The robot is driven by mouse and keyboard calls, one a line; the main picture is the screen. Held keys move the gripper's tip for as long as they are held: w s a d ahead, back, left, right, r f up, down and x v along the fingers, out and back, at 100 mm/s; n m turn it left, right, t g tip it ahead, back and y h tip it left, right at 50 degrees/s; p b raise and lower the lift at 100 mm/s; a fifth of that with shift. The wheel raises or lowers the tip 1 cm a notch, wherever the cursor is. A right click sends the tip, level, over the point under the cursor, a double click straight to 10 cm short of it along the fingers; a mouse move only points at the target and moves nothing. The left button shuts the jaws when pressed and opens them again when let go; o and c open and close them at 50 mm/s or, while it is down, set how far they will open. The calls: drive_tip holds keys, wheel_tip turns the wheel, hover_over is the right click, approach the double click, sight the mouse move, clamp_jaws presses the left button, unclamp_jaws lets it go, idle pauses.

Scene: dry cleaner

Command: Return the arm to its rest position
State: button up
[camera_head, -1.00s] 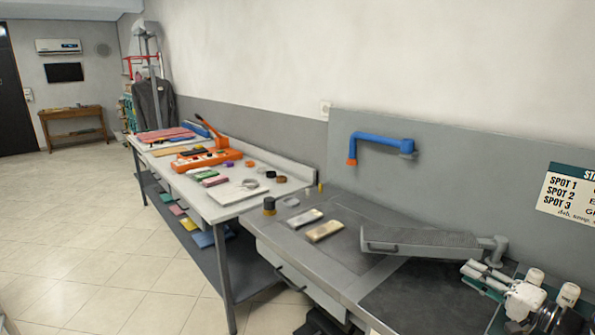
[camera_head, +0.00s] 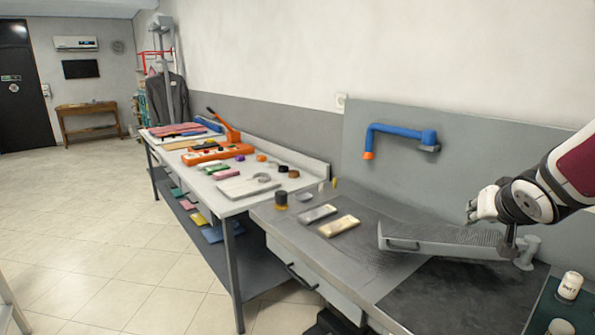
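My arm, with a dark red link (camera_head: 572,170) and black and white joints, reaches in from the right edge in the head view. My gripper (camera_head: 473,210) is at its left end, in front of the grey wall panel and above the grey hinged board (camera_head: 440,240) on the near worktop. It is small and seen from the side, so its opening does not show clearly. I see nothing plainly held in it.
The grey worktop (camera_head: 410,300) carries two flat bars, silver (camera_head: 317,214) and cream (camera_head: 339,226). White-capped bottles (camera_head: 570,286) stand at the lower right. A blue pipe arm (camera_head: 400,132) juts from the wall. A cluttered white table (camera_head: 235,205) stands further left; the tiled floor beside it is clear.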

drive_tip(key=s+a+f+n+g+y+b, duration=0.1)
drive_tip(key=s+a+f+n+g+b, duration=0.1)
drive_tip(key=s+a, duration=0.7)
drive_tip(key=s+a+f+n+g+y+b, duration=0.1)
drive_tip(key=s+a+f+n+g+y, duration=0.1)
drive_tip(key=s+a, duration=0.7)
drive_tip(key=s+g, duration=0.1)
drive_tip(key=s, duration=0.6)
drive_tip(key=shift+s+a+f+g+y+b, duration=0.25)
drive_tip(key=shift+s+a+g+y+b, duration=0.05)
drive_tip(key=shift+a+g+b, duration=0.1)
